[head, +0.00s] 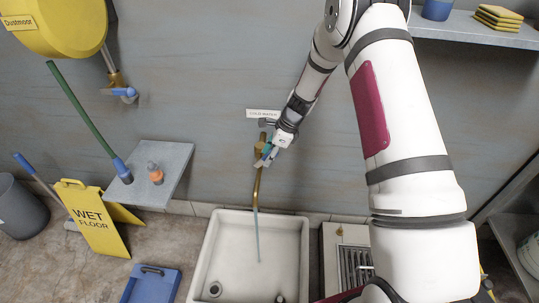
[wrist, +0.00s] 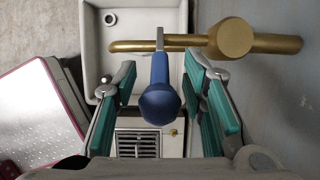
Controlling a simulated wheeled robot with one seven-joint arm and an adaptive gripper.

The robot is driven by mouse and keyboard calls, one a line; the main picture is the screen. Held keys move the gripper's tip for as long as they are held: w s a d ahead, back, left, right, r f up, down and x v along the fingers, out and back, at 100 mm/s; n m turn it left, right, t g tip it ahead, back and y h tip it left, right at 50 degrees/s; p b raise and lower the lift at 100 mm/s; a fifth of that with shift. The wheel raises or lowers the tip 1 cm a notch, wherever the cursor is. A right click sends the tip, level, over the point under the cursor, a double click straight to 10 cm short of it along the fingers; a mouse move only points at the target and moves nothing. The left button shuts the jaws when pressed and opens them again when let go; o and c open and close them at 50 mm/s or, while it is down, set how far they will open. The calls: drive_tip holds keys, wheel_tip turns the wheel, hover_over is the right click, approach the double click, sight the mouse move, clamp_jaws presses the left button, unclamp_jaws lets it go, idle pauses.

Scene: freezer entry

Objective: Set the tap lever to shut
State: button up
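The brass tap (head: 257,185) stands on the wall above the white sink (head: 300,250), under a cold water label (head: 263,114). A thin pale-blue stream runs from its spout into the sink. In the wrist view the tap's brass body (wrist: 235,38) is at the upper right, and its blue lever (wrist: 160,95) points towards the camera. My gripper (wrist: 160,85) is open, with teal pads on either side of the lever. A gap shows on the left; contact on the right is unclear. In the head view my gripper (head: 266,155) is at the tap and hides most of the lever.
A second tap (head: 124,92) with a blue lever is on the wall at left, below a yellow reel (head: 55,25).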

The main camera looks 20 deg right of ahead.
clamp_jaws()
